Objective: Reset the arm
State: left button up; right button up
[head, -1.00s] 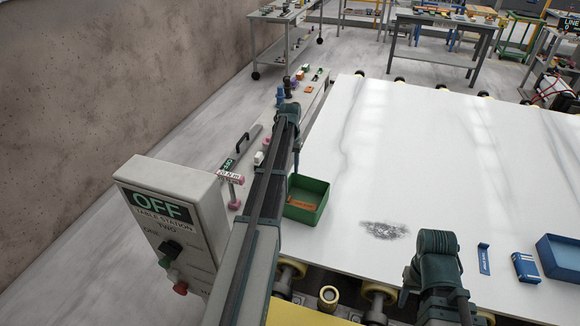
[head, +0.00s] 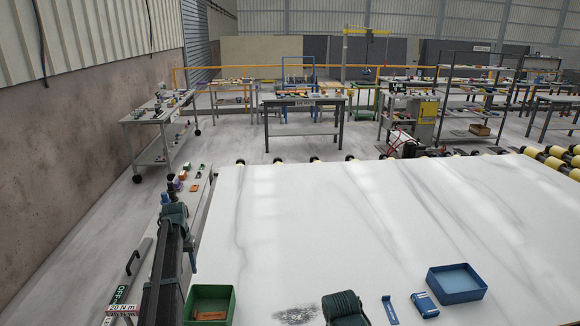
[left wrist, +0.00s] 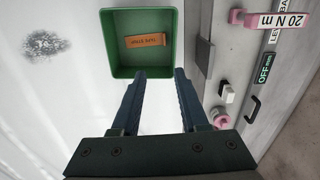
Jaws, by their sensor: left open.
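My left arm comes in from the lower left in the head view, and its gripper (head: 191,250) hangs over the left edge of the white stone slab (head: 330,220). In the left wrist view the two fingers of the left gripper (left wrist: 157,75) are apart with nothing between them. They point at a green bin (left wrist: 176,50) holding an orange strip (left wrist: 145,40). The bin also shows below the gripper in the head view (head: 230,302). Part of my right arm shows at the bottom middle of the head view; its gripper is out of view.
A blue tray (head: 484,292), a blue box (head: 425,304) and a blue strip (head: 389,310) lie on the slab at the right. A dark speckled patch (head: 296,314) marks it near the front. Workbenches (head: 305,105) stand behind. The slab's middle is clear.

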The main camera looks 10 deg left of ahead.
pick_arm(q)
jog(key=s+d+f+m+b, duration=0.15)
jog(key=s+d, duration=0.25)
jog(key=d, duration=0.7)
jog(key=s+d+f+m+b, duration=0.15)
jog(key=s+d, duration=0.25)
jog(key=d, duration=0.6)
jog(key=s+d+f+m+b, duration=0.1)
jog(key=s+d+f+b, duration=0.1)
jog(key=s+d, duration=0.7)
jog(key=s+d+f+m+y+b, duration=0.1)
jog(key=s+d+f+m+b, duration=0.1)
jog(key=s+d, duration=0.7)
jog(key=shift+s+d+f+m, duration=0.2)
jog(key=shift+s+m, duration=0.1)
